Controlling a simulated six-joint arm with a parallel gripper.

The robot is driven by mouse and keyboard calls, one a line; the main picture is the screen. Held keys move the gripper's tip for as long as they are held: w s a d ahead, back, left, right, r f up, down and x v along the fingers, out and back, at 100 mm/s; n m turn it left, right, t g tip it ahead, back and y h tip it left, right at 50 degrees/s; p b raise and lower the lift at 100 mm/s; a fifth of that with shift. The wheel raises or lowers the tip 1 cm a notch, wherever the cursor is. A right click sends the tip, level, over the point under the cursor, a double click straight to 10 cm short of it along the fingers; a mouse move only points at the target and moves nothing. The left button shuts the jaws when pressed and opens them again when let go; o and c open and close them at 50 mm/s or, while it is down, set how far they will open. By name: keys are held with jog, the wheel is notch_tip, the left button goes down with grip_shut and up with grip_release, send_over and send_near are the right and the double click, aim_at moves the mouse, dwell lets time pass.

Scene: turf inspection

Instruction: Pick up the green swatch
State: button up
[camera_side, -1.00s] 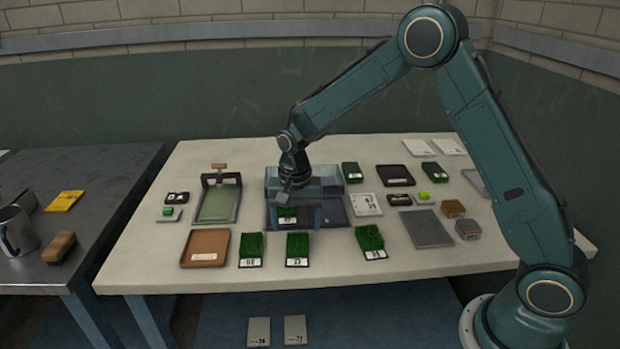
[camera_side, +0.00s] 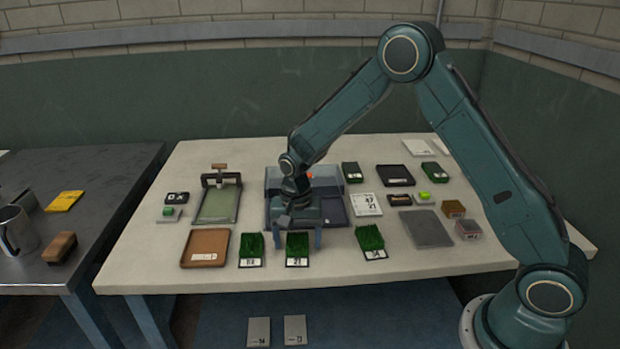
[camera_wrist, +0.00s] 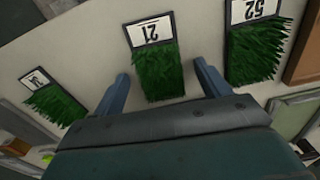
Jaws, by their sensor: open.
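Several green turf swatches with white number labels lie on the pale table. The middle one of the front row (camera_side: 297,252), labelled 21 in the wrist view (camera_wrist: 158,75), lies flat at the gripper. My gripper (camera_side: 298,242) is open and empty, pointing down. In the wrist view its fingers (camera_wrist: 162,72) are on either side of the swatch's turf end, with a gap on each side. I cannot tell the fingertips' height. Another swatch (camera_side: 251,248) lies to the left, and it shows at right in the wrist view (camera_wrist: 258,55). A third (camera_side: 371,240) lies to the right.
A brown tray (camera_side: 205,261) lies at front left, beside a framed stand (camera_side: 238,200). A blue-grey box (camera_side: 275,178) and dark tray (camera_side: 335,218) are behind the gripper. A flat grey plate (camera_side: 428,228) lies right. The table's front strip is clear.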

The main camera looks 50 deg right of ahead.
aim_at(297, 242)
jog(key=c, duration=1)
jog(key=shift+r, duration=0.2)
notch_tip(297, 242, up, 20)
jog(key=shift+f, duration=0.15)
dwell(0.6)
